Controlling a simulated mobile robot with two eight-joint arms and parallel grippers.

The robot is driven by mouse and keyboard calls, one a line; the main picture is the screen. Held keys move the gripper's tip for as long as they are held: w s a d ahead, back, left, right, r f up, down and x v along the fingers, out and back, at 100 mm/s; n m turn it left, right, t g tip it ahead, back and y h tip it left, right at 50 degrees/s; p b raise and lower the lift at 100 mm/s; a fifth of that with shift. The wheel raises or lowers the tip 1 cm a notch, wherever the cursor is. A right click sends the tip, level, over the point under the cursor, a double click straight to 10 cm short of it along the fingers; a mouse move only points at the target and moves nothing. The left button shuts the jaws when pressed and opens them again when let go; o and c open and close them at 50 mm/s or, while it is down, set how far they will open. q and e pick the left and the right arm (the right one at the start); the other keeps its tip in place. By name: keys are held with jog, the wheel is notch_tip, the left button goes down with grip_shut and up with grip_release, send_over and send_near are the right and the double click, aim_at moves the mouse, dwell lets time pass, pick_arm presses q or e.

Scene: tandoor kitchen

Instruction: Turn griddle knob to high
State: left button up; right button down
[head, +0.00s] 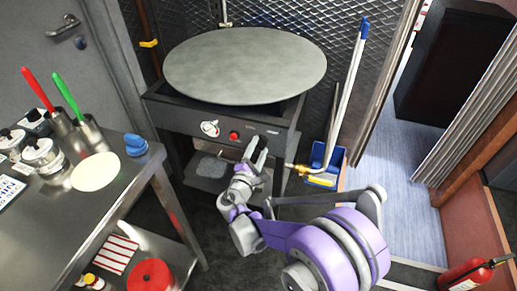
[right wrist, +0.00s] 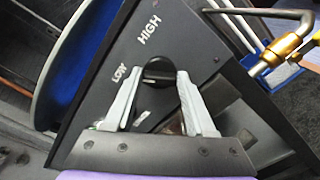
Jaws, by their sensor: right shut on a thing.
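The griddle (head: 245,65) is a large round grey plate on a dark stand with a front panel. In the right wrist view, a black round knob (right wrist: 157,71) sits on that panel, with the labels LOW (right wrist: 121,75) and HIGH (right wrist: 149,30) beside it. My right gripper (right wrist: 160,79) is shut on the knob, one pale finger on each side. In the head view, my right gripper (head: 257,147) is at the right part of the panel and hides the knob. I cannot tell which way the knob's pointer faces. My left gripper is not in view.
A white dial (head: 210,128) and a red button (head: 234,136) are on the panel left of my gripper. A steel table (head: 122,190) with jars stands at left.

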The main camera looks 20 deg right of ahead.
jog(key=m+p, duration=0.1)
jog(key=m, duration=0.6)
jog(key=shift+f, duration=0.15)
jog(key=m+p, duration=0.1)
jog(key=m, duration=0.5)
jog(key=shift+f, duration=0.15)
jog(key=shift+m, duration=0.4)
jog(key=shift+c, duration=1.2)
grip_release()
jog(key=shift+s+a, duration=0.1)
jog(key=p+v, duration=0.1)
jog(key=v, duration=0.9)
jog(key=shift+s+a, duration=0.2)
jog(key=shift+s, duration=0.05)
